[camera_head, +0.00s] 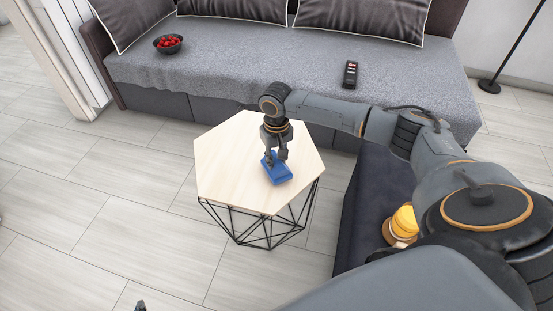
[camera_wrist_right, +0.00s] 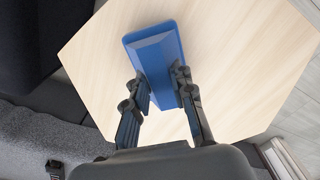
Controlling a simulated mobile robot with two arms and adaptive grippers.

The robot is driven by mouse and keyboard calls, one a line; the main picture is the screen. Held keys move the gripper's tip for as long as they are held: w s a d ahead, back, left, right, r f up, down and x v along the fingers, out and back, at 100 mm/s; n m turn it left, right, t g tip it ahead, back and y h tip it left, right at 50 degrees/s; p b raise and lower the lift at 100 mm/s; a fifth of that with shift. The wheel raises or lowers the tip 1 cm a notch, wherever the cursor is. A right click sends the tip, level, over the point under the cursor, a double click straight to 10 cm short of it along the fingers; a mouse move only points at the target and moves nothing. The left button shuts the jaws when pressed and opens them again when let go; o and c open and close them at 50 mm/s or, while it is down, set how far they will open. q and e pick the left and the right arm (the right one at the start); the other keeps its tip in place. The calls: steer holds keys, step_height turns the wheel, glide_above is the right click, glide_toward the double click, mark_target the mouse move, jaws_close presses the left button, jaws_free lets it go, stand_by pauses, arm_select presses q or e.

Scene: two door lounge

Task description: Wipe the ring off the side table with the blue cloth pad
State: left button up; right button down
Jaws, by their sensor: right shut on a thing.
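The blue cloth pad (camera_head: 281,174) is at the right-hand part of the side table's pale wooden top (camera_head: 225,165), seemingly resting on it. The table is hexagonal with a black wire base. My right gripper (camera_head: 275,158) points down and is shut on the pad. In the right wrist view the pad (camera_wrist_right: 155,52) is between the two fingers (camera_wrist_right: 160,90), with the bare wooden top (camera_wrist_right: 220,50) around it. I see no ring on the visible wood; the pad and gripper hide part of the top. My left gripper cannot be made out; only a small dark tip shows at the bottom edge.
A grey sofa (camera_head: 225,70) stands behind the table, with a bowl of red fruit (camera_head: 168,44) and a remote (camera_head: 350,74) on it. A dark seat section with a yellow object (camera_head: 404,222) is to the right. The tiled floor (camera_head: 90,210) at left is clear.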

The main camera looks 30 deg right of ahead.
steer(key=shift+f, duration=0.95)
stand_by(0.4)
steer(key=shift+d, duration=0.1)
